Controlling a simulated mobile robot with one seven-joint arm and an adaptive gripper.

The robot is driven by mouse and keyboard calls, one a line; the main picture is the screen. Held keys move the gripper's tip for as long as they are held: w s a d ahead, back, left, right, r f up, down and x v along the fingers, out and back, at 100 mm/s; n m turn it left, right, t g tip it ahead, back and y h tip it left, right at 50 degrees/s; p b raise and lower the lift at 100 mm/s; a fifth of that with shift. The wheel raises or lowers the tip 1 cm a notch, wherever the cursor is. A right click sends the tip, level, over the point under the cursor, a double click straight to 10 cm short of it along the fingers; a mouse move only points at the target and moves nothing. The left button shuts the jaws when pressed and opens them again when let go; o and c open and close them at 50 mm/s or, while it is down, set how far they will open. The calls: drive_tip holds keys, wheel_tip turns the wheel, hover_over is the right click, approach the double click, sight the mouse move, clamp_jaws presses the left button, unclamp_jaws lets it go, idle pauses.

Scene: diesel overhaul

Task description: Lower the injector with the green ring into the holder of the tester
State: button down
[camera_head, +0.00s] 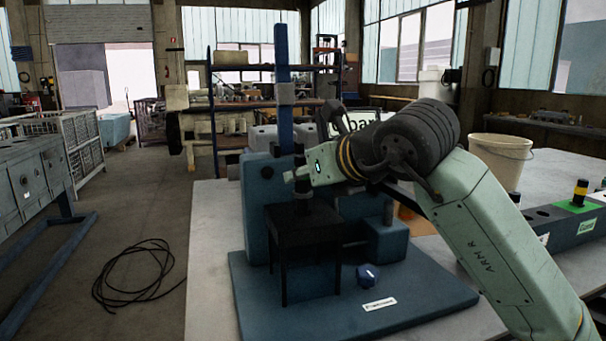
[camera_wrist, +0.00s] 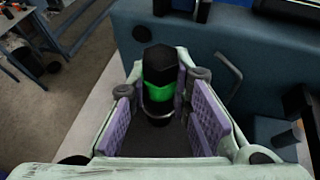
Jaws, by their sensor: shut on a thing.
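My gripper (camera_head: 292,176) is at the tester (camera_head: 262,212), above a dark boxy frame on legs (camera_head: 305,228). In the wrist view my gripper (camera_wrist: 160,112) has its purple pads on either side of the injector with the green ring (camera_wrist: 161,91), which has a black top. My gripper is shut on it. In the head view the injector (camera_head: 300,160) shows as a dark upright piece at the fingertips, over the frame's top. The holder's opening is hidden, and I cannot tell whether the injector's lower end is inside it.
A rack (camera_head: 560,224) with a yellow-banded black piece (camera_head: 580,192) is at the right. A white bucket (camera_head: 500,160) stands behind. A cable (camera_head: 135,272) lies on the floor.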

drive_tip(key=shift+f+b, duration=0.1)
drive_tip(key=shift+b, duration=0.2)
drive_tip(key=shift+f+b, duration=1.2)
drive_tip(key=shift+f, duration=0.1)
idle(0.4)
drive_tip(key=c, duration=1.4)
unclamp_jaws()
drive_tip(key=shift+o, duration=0.2)
drive_tip(key=o, duration=0.4)
drive_tip(key=shift+r, duration=0.1)
